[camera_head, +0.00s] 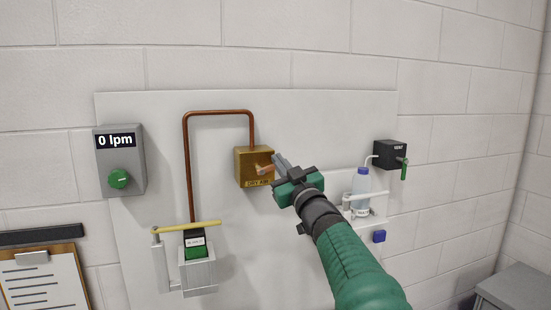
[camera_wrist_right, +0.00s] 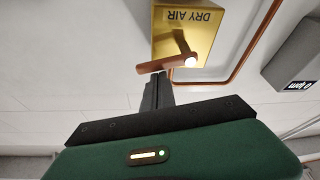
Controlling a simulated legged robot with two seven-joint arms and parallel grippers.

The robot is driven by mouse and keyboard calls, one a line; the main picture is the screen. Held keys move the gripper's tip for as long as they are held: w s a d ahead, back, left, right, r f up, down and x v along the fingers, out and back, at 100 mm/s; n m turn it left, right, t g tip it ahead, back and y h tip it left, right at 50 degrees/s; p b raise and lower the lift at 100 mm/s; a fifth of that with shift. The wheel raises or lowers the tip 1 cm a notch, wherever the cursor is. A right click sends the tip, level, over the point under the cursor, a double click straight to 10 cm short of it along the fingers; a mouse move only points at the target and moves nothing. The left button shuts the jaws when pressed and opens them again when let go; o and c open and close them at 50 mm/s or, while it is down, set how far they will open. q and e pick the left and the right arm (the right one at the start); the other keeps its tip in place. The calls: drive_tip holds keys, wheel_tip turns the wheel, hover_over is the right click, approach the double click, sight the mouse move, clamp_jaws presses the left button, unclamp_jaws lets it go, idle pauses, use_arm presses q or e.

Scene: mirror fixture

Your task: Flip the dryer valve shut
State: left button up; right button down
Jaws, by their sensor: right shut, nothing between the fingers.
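The dryer valve is a brass box (camera_head: 246,176) marked DRY AIR, mounted on the pale wall panel. Its copper-coloured lever (camera_head: 266,169) sticks out from the front. In the right wrist view the box (camera_wrist_right: 200,22) appears upside down with its lever (camera_wrist_right: 160,66) in front of it. My right gripper (camera_head: 279,162) is shut and empty, just right of the lever. In the wrist view its fingertips (camera_wrist_right: 158,82) reach the lever's edge; I cannot tell whether they touch. My left gripper is not in view.
A grey meter (camera_head: 120,160) reads 0 lpm and has a green knob. A copper pipe (camera_head: 187,160) loops into the brass box. A yellow bar (camera_head: 187,227) lies below left. A bottle (camera_head: 361,190) and a black box with a green lever (camera_head: 388,155) are at right.

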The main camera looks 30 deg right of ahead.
drive_tip(key=m+b, duration=0.1)
drive_tip(key=f+m+h+b, duration=0.1)
drive_tip(key=m, duration=0.1)
drive_tip(key=m+h+b, duration=0.1)
drive_tip(key=shift+d+f+m, duration=0.3)
drive_tip(key=shift+d+m, duration=0.05)
drive_tip(key=shift+m, duration=0.05)
